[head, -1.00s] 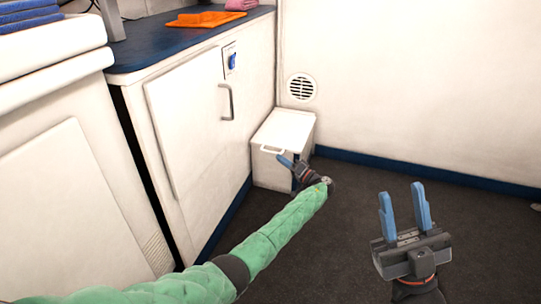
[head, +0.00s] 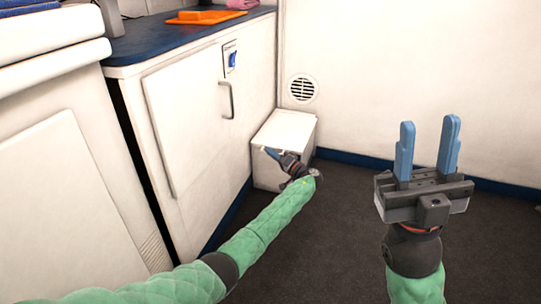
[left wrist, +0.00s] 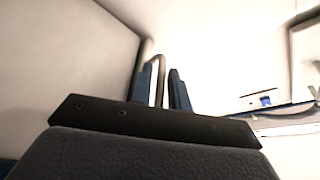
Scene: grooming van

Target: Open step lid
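The white step box (head: 268,176) stands in the corner past the cabinet, and its flat lid (head: 290,128) looks shut. My left gripper (head: 271,153) is at the top front edge of the box, where it mostly hides the lid's handle in the head view. In the left wrist view a bent handle bar (left wrist: 160,68) shows between my left gripper's two fingers (left wrist: 160,78), which stand apart. I cannot tell whether they touch it. My right gripper (head: 430,122) is raised over the floor at the right, open and empty, its fingers pointing up.
A white cabinet (head: 190,125) with a bar handle (head: 227,100) stands left of the box. An orange item (head: 205,17) lies on its blue counter (head: 140,47). A round vent (head: 303,88) is in the wall behind. The dark floor (head: 330,230) is clear.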

